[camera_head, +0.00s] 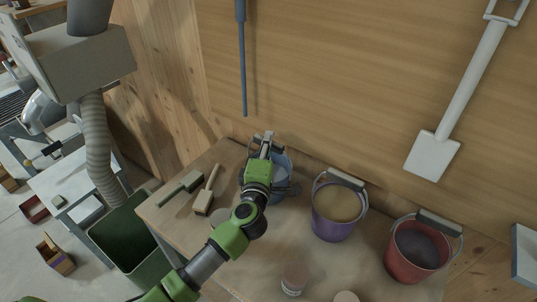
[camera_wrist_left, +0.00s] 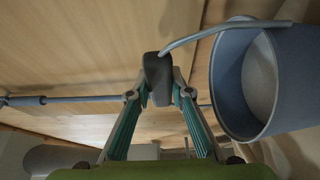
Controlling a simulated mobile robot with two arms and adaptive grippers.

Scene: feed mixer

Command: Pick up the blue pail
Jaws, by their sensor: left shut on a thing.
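The blue pail (camera_head: 282,180) stands on the wooden bench near the wall, partly hidden behind my left arm in the head view. In the left wrist view the blue pail (camera_wrist_left: 233,88) is at the right, with its opening showing and pale contents inside. Its grey wire handle rises to a dark grip (camera_wrist_left: 157,78). My left gripper (camera_wrist_left: 158,92) is shut on this grip. In the head view my left gripper (camera_head: 264,146) is at the top of the pail, on its wall side. My right gripper is not in view.
A purple pail (camera_head: 333,228) and a red pail (camera_head: 403,272) stand to the right on the bench. A small jar (camera_head: 292,286) is at the front. A white shovel (camera_head: 433,155) hangs on the wall.

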